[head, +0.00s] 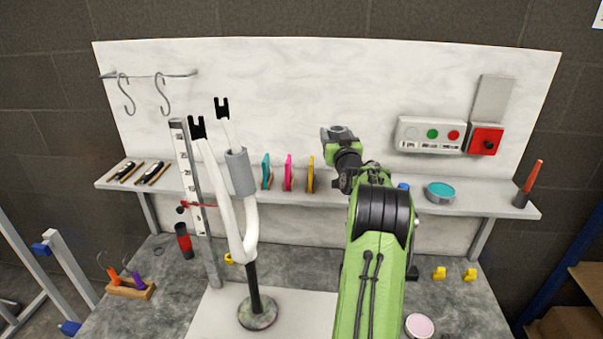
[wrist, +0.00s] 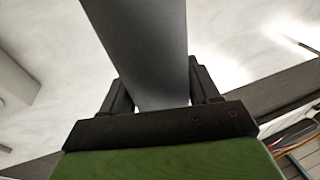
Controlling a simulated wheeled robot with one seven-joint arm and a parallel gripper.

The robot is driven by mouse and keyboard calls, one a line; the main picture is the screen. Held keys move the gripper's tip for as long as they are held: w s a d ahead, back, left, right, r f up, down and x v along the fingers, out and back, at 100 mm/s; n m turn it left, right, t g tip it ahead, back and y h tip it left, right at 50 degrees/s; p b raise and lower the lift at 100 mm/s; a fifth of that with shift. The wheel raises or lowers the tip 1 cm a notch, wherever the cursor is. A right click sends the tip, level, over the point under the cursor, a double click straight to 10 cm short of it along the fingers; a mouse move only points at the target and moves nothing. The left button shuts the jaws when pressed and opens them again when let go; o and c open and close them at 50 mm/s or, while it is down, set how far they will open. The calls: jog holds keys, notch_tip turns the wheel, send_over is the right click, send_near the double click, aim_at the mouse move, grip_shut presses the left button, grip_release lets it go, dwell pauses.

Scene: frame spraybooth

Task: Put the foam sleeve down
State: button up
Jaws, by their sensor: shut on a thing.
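My gripper (head: 342,146) is shut on a grey foam sleeve (head: 338,132), raised in front of the white back panel, above the shelf. In the wrist view the held sleeve (wrist: 150,50) stands between the two dark fingers (wrist: 160,98), its far end out of the picture. Another grey sleeve (head: 240,172) is around the right leg of a white fork (head: 248,222) with black tips. The fork stands upright on a black post with a round base (head: 258,312), left of my gripper and apart from it.
A ruler post (head: 192,180) stands left of the fork. Bare bench (head: 450,305) shows at right, near a pink-topped tin (head: 419,326).

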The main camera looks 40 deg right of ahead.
notch_tip(320, 180, down, 10)
jog(key=shift+s+r+b, duration=0.1)
jog(key=shift+r+b, duration=0.1)
jog(key=shift+b, duration=0.85)
jog(key=shift+a+f, duration=0.1)
jog(key=shift+f, duration=0.05)
jog(key=o, duration=1.1)
